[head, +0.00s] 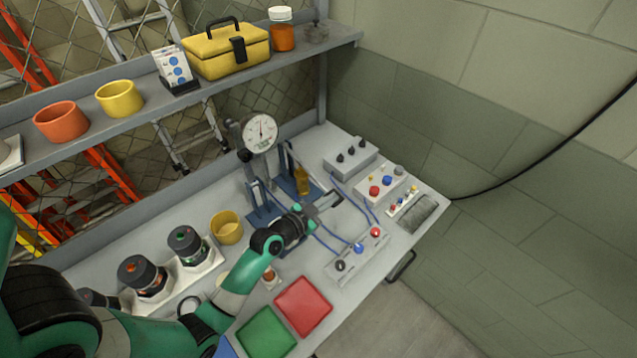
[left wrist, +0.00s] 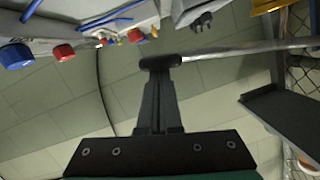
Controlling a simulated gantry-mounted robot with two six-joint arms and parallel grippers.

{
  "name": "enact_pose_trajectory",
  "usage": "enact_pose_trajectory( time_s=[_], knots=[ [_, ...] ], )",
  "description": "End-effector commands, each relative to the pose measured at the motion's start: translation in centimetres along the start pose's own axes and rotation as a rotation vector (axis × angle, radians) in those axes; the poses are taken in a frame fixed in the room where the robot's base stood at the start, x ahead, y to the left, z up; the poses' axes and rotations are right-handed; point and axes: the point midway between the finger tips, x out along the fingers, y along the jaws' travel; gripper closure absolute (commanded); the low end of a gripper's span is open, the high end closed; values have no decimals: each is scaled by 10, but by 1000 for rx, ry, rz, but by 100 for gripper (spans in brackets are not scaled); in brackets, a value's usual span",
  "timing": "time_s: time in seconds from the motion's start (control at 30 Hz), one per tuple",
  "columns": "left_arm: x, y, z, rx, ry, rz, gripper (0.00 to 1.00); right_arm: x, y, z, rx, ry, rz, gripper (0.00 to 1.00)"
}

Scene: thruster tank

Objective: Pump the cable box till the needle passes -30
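A round white dial gauge (head: 260,132) stands on a post at the back of the bench; its needle points roughly upward and its numbers are too small to read. Below it are blue-based pump stands (head: 264,207) with blue cables running to a grey box (head: 358,257) that has red, blue and black fittings. My left gripper (head: 318,207) is over the bench just in front of the stands. In the left wrist view its fingers (left wrist: 160,85) are close together on the black grip (left wrist: 160,62) of a metal lever (left wrist: 235,50). My right gripper is out of view.
Grey control boxes (head: 350,157) with knobs and buttons (head: 380,183) stand at the right of the bench. A yellow cup (head: 227,227), black-topped canisters (head: 143,275) and red (head: 303,306) and green (head: 265,333) pads lie left and front. A shelf (head: 220,82) overhangs the back.

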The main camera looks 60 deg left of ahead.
Motion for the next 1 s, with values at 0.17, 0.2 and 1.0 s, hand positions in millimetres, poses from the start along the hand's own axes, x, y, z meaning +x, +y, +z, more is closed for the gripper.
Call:
enact_pose_trajectory(
  time_s=[0.17,0.2,1.0],
  knots=[
    [-9,-3,-37,1,-1,7,100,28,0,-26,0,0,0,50],
    [-11,-4,-48,0,4,6,100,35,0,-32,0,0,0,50],
    [-108,-4,-39,-1,12,2,100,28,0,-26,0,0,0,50]
  ],
)
